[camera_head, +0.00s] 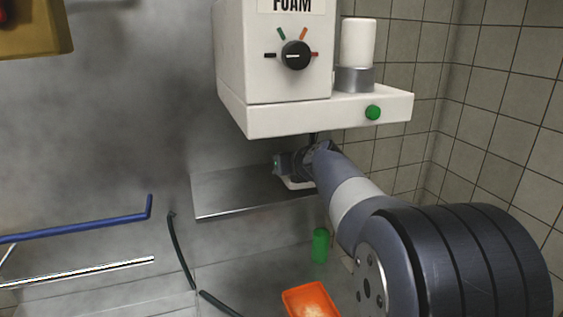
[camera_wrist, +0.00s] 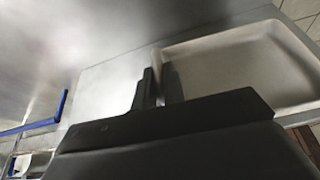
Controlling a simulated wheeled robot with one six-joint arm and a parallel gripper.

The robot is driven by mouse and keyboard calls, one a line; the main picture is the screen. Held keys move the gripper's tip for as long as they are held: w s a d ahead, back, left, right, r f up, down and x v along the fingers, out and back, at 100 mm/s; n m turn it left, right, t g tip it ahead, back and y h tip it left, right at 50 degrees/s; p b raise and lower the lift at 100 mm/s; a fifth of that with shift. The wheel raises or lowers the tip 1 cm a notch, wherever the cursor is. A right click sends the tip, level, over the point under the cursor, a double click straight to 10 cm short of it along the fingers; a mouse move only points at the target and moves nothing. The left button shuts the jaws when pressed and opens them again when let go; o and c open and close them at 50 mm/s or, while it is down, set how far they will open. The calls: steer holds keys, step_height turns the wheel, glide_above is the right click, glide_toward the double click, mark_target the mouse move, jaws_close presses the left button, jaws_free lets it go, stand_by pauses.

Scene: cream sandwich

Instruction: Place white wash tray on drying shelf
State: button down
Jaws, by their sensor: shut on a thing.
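The white wash tray (camera_wrist: 235,65) fills the right of the wrist view, its inside empty. My gripper (camera_wrist: 158,88) is shut on its near-left rim. In the head view only a small white part of the tray (camera_head: 296,184) shows under my gripper (camera_head: 284,166); my arm and the machine hide the rest. The metal drying shelf (camera_head: 235,195) is below the foam machine, and the tray is over its right part. The shelf (camera_wrist: 108,90) also shows left of the tray in the wrist view. I cannot tell whether the tray touches it.
The white foam machine (camera_head: 275,75) with its ledge (camera_head: 320,112) hangs close above my gripper. A blue bar (camera_head: 75,228) is at left. A green cup-like object (camera_head: 320,245) and an orange tray (camera_head: 311,300) are below. The shelf's left part is bare.

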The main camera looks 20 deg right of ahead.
steer(key=shift+w+f+b, duration=0.2)
steer(key=shift+f+b, duration=0.45)
steer(key=shift+b, duration=0.15)
steer(key=shift+s, duration=0.1)
steer(key=shift+w+f, duration=0.1)
steer(key=shift+w, duration=0.1)
steer(key=c, duration=1.5)
jaws_free()
steer(key=shift+s+r, duration=0.1)
steer(key=shift+r, duration=0.1)
